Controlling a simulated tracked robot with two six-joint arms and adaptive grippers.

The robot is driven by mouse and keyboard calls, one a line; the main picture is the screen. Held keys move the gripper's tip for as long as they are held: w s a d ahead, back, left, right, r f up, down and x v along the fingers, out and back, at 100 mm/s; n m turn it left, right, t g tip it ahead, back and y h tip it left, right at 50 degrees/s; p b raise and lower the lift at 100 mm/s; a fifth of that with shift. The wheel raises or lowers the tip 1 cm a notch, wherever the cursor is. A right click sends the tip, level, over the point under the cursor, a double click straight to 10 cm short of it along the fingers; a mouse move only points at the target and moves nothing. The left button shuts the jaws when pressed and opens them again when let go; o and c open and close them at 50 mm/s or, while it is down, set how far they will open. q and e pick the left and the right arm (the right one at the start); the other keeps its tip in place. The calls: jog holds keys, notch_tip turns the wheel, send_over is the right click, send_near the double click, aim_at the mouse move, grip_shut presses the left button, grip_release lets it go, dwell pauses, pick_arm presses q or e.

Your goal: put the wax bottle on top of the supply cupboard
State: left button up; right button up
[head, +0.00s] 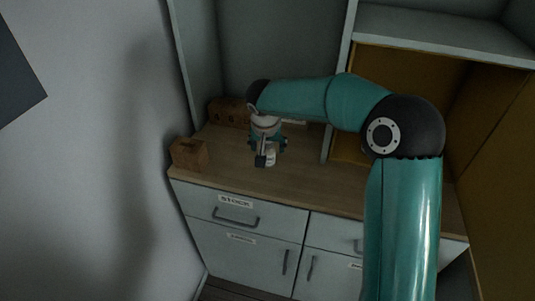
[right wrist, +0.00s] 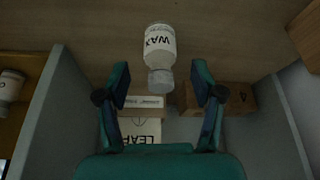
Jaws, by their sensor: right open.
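The wax bottle (right wrist: 159,45) is white with a grey cap and a WAX label, upside down in the right wrist view. In the head view the bottle (head: 270,158) shows on the wooden worktop, partly hidden by my gripper. My right gripper (head: 267,149) is open above the worktop at the bottle. In the right wrist view its fingers (right wrist: 161,80) stand apart, with the bottle's cap in line with the gap; I see no contact. Which unit is the supply cupboard I cannot tell. My left gripper is not in view.
The wooden worktop (head: 310,176) tops grey drawers with a STOCK label (head: 235,202). A brown box (head: 189,154) stands at its left edge, another box (head: 229,112) behind. A LEAF box (right wrist: 142,133) lies beyond the bottle. Grey partitions and an open ochre-backed shelf (head: 450,49) flank the bay.

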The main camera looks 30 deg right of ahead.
jog(key=v, duration=0.5)
jog(key=shift+r, duration=0.2)
jog(key=shift+a, duration=0.15)
